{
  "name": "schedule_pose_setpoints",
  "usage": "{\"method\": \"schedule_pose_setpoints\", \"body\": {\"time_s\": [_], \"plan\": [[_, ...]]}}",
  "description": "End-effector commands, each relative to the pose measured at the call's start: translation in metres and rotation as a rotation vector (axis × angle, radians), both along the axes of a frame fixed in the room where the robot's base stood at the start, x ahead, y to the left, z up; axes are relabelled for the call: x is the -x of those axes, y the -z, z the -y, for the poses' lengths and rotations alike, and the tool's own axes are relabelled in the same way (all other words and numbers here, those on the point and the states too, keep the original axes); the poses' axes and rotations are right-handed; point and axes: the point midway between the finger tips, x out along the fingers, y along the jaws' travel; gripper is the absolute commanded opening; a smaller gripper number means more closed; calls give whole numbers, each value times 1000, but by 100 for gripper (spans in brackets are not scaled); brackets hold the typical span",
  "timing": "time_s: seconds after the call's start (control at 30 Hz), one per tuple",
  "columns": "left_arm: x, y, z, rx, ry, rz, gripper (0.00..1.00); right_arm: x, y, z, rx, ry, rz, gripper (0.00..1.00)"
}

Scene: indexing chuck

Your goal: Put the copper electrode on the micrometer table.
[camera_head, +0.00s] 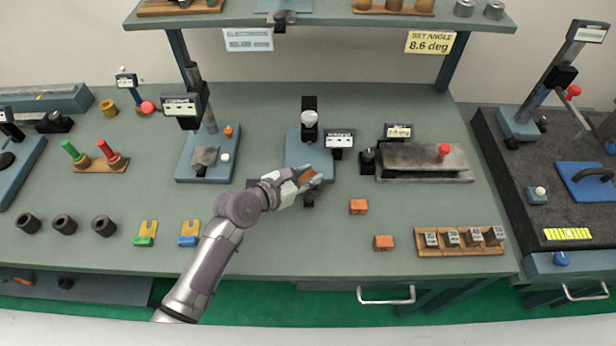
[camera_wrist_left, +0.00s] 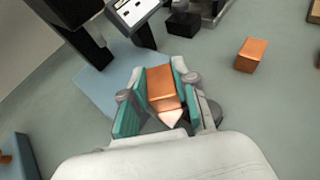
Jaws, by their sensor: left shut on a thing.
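My left gripper (camera_head: 312,177) is shut on a copper block, the copper electrode (camera_head: 308,173), at the front of the centre blue instrument. In the left wrist view the electrode (camera_wrist_left: 163,87) sits between the teal-padded fingers (camera_wrist_left: 160,100) with a pale pointed tip toward the palm. The blue plate (camera_wrist_left: 103,82) of the instrument lies beyond and below the fingers. The centre instrument (camera_head: 294,140) has a dark post and a small display; its label is too small to read, so I cannot tell if it is the micrometer table. Contact with the plate is unclear. My right gripper is not in view.
Two more copper blocks (camera_head: 358,207) (camera_head: 383,243) lie on the bench to the right. A grey vise-like block (camera_head: 425,160) with a red knob stands further right. A wooden rack (camera_head: 460,241) holds several dark cubes. Free bench lies in front of the centre instrument.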

Motion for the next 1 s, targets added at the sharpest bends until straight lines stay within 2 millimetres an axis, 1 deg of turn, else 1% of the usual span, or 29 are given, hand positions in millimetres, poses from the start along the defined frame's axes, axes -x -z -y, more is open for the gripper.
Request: {"method": "schedule_pose_setpoints", "body": {"time_s": [0.13, 0.17, 0.2, 0.3, 0.43, 0.67, 0.77, 1.0], "plan": [[0, 1, 0, 2, 0, 1, 0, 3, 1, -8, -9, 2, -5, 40], [0, 1, 0, 0, 0, 0, 34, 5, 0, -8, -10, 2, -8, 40], [0, 1, 0, 0, 0, 0, 40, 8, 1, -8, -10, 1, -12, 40], [0, 1, 0, 0, 0, 0, 54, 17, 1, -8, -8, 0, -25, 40], [0, 1, 0, 0, 0, 0, 54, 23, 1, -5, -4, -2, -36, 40], [2, -2, -2, 0, -1, 1, 54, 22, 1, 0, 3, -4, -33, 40], [11, -6, -11, 0, -1, 1, 54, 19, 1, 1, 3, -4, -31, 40], [44, -25, -45, 0, -1, 2, 54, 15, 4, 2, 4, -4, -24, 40]]}}
